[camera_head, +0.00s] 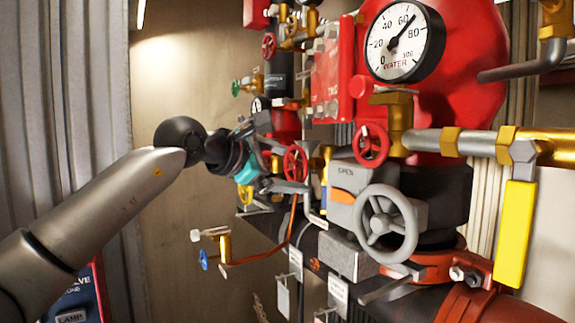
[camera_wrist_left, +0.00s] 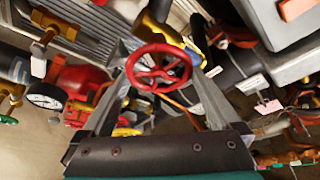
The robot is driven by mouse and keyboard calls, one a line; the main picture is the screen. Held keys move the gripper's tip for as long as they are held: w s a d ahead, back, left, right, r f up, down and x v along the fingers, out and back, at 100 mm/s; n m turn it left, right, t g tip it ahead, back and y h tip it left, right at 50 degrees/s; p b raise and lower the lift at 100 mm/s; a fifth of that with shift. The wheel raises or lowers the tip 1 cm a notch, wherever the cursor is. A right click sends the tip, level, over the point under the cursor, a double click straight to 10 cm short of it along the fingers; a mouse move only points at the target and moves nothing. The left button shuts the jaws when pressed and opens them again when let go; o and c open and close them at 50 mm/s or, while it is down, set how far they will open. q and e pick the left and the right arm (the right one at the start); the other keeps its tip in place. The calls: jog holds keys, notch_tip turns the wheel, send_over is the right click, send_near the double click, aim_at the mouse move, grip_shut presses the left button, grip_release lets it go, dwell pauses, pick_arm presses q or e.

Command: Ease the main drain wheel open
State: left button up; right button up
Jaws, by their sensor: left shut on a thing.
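A small red spoked handwheel (camera_wrist_left: 158,69) sits between the two fingers of my left gripper (camera_wrist_left: 160,62) in the left wrist view. The fingers lie at opposite sides of its rim, shut on it. In the head view the same red wheel (camera_head: 294,163) faces me at the middle, and my left gripper (camera_head: 288,166) reaches it from the left. The wheel's stem and the far finger contact are partly hidden. I cannot read a label naming this wheel. My right gripper is in neither view.
A large grey handwheel (camera_head: 386,224) and another red wheel (camera_head: 371,145) stand to the right. A water gauge (camera_head: 405,42) is above them. A brass valve with a blue handle (camera_head: 224,250) sticks out low left. A yellow lever (camera_head: 514,233) hangs at right. Bare wall lies left of the pipework.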

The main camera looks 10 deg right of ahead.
pick_arm(q)
jog(key=shift+f, duration=0.1)
dwell(0.3)
jog(key=o, duration=0.9)
jog(key=shift+o, duration=0.2)
jog(key=shift+s+a+r+b, duration=0.2)
jog(key=shift+s+a+b, duration=0.1)
jog(key=shift+a, duration=0.2)
jog(key=b+v, duration=0.4)
jog(key=v, duration=1)
jog(key=shift+r, duration=0.15)
